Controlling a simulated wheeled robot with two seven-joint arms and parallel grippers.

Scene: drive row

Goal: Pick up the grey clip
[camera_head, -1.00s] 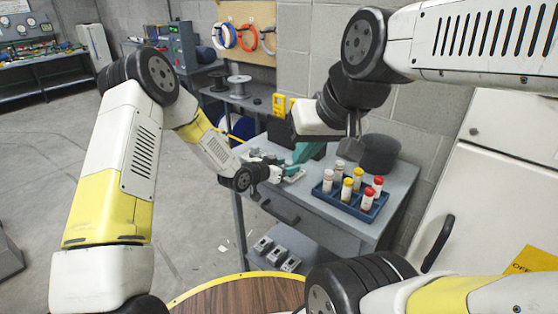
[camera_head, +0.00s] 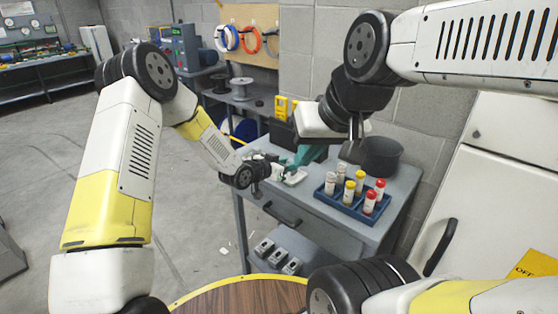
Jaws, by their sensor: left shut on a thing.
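My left gripper (camera_head: 264,171) is shut at the left side of the grey bench (camera_head: 330,228), low over its top. A small grey piece (camera_head: 276,172) shows at its fingertips and looks like the grey clip, but it is small and partly hidden by the fingers. My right gripper (camera_head: 355,128) hangs above the back of the bench, in front of the wall. Its fingers are too small and dark to tell whether they are open.
A blue tray (camera_head: 345,208) with several red-, yellow- and white-capped bottles stands on the bench's right part. A black round pot (camera_head: 380,156) and a teal tool (camera_head: 308,155) are behind. Several grey boxes (camera_head: 278,256) lie on the lower shelf.

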